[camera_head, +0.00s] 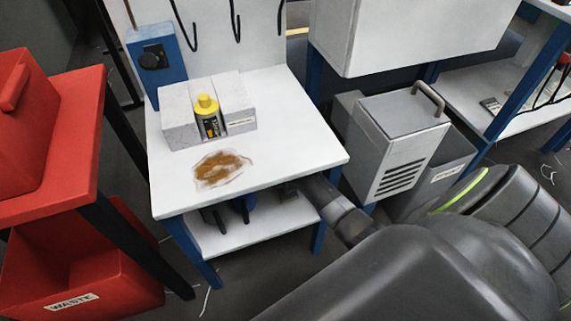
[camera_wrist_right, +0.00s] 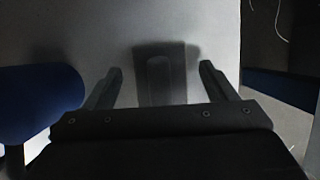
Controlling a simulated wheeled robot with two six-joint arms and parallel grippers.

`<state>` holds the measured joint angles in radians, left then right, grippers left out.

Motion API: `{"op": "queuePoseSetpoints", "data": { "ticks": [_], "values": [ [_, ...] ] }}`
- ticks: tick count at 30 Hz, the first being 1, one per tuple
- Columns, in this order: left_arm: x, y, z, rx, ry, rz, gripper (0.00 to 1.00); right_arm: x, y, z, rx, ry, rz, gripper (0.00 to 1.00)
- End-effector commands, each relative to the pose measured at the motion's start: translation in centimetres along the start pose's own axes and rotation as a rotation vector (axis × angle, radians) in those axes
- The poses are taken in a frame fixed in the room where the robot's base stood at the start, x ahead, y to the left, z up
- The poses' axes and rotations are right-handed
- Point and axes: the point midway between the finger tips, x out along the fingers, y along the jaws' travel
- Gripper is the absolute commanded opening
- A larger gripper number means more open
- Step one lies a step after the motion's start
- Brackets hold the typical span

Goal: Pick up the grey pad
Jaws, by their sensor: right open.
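In the right wrist view a dark grey shape with a lighter raised strip, which looks like the grey pad (camera_wrist_right: 165,75), lies on a pale surface. My right gripper (camera_wrist_right: 160,70) is open, with one finger on each side of the shape and a gap to both. I cannot tell whether the gripper touches it. In the head view my right arm reaches in under the front right edge of the white table (camera_head: 290,115), above its lower shelf (camera_head: 270,232). The tabletop hides the fingers there, and I cannot make out the pad. My left gripper is not in view.
On the table stand a yellow-capped bottle (camera_head: 208,117) in a grey block holder (camera_head: 180,123) and a brown stain (camera_head: 222,169). A red waste bin (camera_head: 85,270) is at left. A grey metal box (camera_head: 400,140) stands right. The tabletop leaves limited room above the shelf.

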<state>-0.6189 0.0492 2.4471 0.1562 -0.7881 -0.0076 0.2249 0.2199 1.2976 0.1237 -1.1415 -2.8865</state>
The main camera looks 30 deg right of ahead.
Motion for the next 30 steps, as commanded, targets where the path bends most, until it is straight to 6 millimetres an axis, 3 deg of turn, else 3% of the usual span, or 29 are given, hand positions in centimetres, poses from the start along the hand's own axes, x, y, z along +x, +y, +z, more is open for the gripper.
{"op": "queuePoseSetpoints", "data": {
  "ticks": [10, 21, 30],
  "values": [
    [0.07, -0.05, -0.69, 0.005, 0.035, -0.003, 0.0, 0.12, 0.01, 0.01, 0.0, -0.001, 0.0, 0.78],
    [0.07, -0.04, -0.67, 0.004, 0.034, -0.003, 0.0, 0.1, 0.02, 0.03, 0.0, -0.001, 0.001, 0.34],
    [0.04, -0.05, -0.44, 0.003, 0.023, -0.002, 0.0, 0.08, 0.02, 0.03, 0.0, -0.001, 0.0, 0.34]
  ]
}}
